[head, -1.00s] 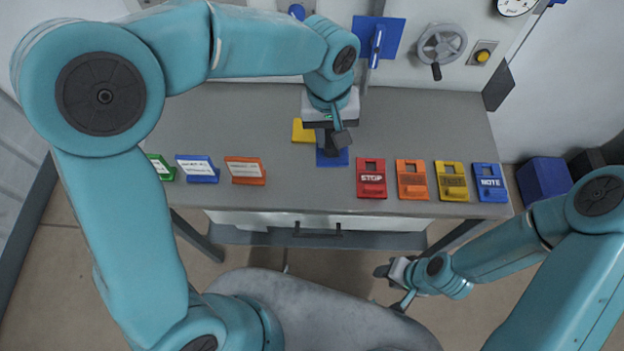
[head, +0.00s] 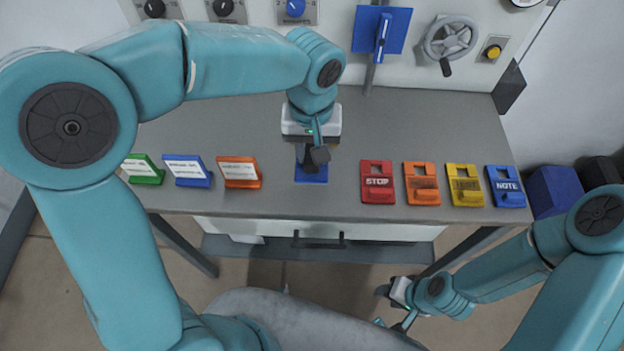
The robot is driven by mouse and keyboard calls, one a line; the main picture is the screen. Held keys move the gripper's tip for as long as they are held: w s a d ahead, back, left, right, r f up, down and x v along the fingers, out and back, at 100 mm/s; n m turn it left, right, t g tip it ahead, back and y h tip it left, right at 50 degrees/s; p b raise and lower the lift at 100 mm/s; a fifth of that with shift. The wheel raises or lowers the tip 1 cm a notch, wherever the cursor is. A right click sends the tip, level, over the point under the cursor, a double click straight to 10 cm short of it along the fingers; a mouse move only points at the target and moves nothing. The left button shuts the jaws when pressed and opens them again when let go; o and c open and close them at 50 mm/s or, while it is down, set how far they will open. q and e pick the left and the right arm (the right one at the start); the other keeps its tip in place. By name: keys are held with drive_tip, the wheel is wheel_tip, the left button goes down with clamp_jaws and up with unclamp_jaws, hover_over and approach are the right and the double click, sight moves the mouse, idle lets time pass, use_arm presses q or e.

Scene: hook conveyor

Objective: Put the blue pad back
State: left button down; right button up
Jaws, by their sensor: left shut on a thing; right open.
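The blue pad (head: 312,175) is a flat blue square at the middle of the grey table, near its front part. My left gripper (head: 314,156) points down over it and is shut on it. The gripper's dark fingers cover the pad's middle. I cannot tell whether the pad touches the table or hangs just above it. My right gripper (head: 393,308) is open and empty, low in front of the table, below its front edge.
Green (head: 143,170), blue (head: 187,171) and orange (head: 239,172) signs stand at the left. Red STOP (head: 377,182), orange (head: 421,184), yellow (head: 464,186) and blue NOTE (head: 506,187) tags lie at the right. A handwheel (head: 450,38) is behind. The table's right rear is clear.

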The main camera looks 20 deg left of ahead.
use_arm(q)
wheel_tip(320, 180, down, 10)
drive_tip(key=shift+s+r, duration=0.1)
drive_tip(key=shift+f, duration=0.3)
drive_tip(key=shift+f+b, duration=0.1)
drive_tip(key=shift+b, duration=0.35)
drive_tip(key=c, duration=0.8)
unclamp_jaws()
wheel_tip(320, 180, up, 12)
drive_tip(key=shift+r+p, duration=0.2)
drive_tip(key=shift+p, duration=0.4)
